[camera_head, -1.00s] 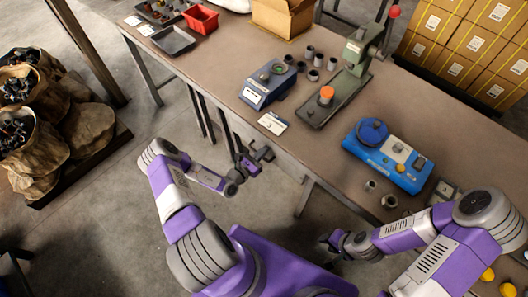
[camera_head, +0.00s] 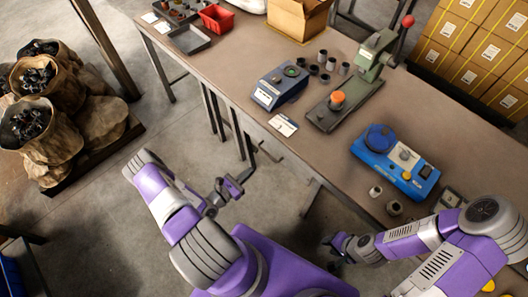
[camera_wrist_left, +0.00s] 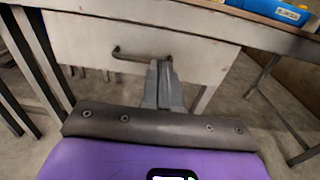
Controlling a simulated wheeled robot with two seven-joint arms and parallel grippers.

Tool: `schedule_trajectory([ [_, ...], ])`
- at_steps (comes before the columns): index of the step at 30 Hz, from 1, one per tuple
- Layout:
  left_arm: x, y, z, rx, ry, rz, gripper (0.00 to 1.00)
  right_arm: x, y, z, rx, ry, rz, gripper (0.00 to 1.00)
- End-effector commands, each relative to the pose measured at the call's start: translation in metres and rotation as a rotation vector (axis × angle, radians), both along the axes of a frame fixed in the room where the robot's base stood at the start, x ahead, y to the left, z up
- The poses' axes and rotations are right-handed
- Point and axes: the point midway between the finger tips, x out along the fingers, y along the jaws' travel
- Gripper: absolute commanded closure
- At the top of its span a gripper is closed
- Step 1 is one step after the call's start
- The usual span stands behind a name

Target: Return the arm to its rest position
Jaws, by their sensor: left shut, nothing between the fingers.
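My left arm (camera_head: 178,218) is bent in front of the table at the left. Its gripper (camera_head: 240,178) hangs in the open space before the table's front edge, apart from everything. In the left wrist view the gripper's fingers (camera_wrist_left: 163,85) are together and empty, pointing toward a drawer front with a dark handle. My right arm (camera_head: 440,245) reaches in from the right. Its gripper (camera_head: 328,242) is low near my body, small and dark, and its fingers cannot be made out.
The table (camera_head: 290,155) bears a blue-grey scale (camera_head: 276,90), a green press (camera_head: 345,95), a blue device (camera_head: 395,160), small cups, a grey tray (camera_head: 188,39) and a red bin (camera_head: 216,18). Sacks (camera_head: 50,110) stand on the left. The floor between is clear.

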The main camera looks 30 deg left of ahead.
Motion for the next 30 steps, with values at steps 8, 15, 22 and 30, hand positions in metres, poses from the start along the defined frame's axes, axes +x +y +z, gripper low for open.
schedule_trajectory([
  [8,-0.002,-0.001,0.0,-0.001,0.0,-0.008,1.0,0.0,0.0,0.0,0.0,0.0,0.0,0.62],
  [15,-0.008,-0.092,0.012,0.025,0.057,-0.411,1.0,0.0,0.0,0.0,0.0,0.0,0.0,0.62],
  [22,-0.101,-0.206,0.013,0.344,0.174,-1.226,1.0,0.0,0.0,0.0,0.0,0.0,0.0,0.62],
  [30,-0.15,-0.192,-0.008,1.132,0.064,-1.789,1.0,0.0,0.0,0.0,0.0,0.0,0.0,0.62],
])
